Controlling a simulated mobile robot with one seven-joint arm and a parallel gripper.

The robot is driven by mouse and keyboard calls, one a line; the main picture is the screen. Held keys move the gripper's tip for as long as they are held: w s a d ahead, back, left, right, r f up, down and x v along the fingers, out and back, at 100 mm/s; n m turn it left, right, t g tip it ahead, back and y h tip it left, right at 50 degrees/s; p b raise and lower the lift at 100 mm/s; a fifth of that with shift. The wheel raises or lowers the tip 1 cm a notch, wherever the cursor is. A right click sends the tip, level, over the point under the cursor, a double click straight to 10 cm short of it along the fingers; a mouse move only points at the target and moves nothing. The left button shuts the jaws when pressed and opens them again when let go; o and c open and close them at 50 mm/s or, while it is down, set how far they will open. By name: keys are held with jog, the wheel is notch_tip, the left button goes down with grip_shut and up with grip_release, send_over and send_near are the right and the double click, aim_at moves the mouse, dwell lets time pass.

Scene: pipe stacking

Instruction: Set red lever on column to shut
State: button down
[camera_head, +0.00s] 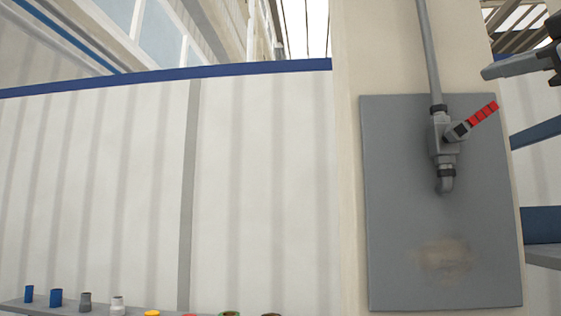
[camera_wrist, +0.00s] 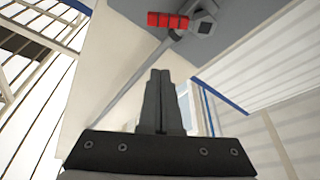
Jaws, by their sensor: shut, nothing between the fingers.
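The red lever (camera_head: 484,113) sits on a grey valve (camera_head: 444,133) fixed to a grey panel on the column (camera_head: 350,150). In the head view the lever points up and to the right, at a slant to the vertical pipe (camera_head: 428,50). My gripper (camera_head: 486,73) enters from the right edge, above the lever and apart from it. In the wrist view the lever (camera_wrist: 167,20) shows at the top, beyond the fingertips. My gripper (camera_wrist: 160,74) is shut there, with its two fingers together and nothing between them.
The grey panel (camera_head: 400,250) has a brown stain low on it. Several small coloured pipe pieces stand on a grey ledge (camera_head: 40,308) at the bottom left. A white ribbed wall (camera_head: 260,180) with a blue top edge stands behind. The space in front of the panel looks clear.

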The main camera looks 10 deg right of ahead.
aim_at(487, 116)
jog(key=p+x, duration=0.3)
jog(key=x, duration=0.3)
jog(key=d+f+b, duration=0.2)
jog(key=f, duration=0.1)
jog(key=shift+s+f, duration=0.1)
jog(key=shift+f, duration=0.1)
jog(key=shift+d+f, duration=0.1)
jog(key=shift+f, duration=0.05)
jog(key=shift+d+f+m+h+b, duration=0.2)
jog(key=shift+m+h+b, duration=0.3)
jog(key=shift+m+b, duration=0.75)
jog(key=m+b, duration=0.1)
jog(key=f+m+h+b, duration=0.1)
jog(key=m+b, duration=0.1)
jog(key=d+f+m+h+b, duration=0.1)
jog(key=m+b, duration=0.1)
jog(key=shift+s, duration=0.15)
jog(key=shift+f+b, duration=0.1)
jog(key=shift+b, duration=0.3)
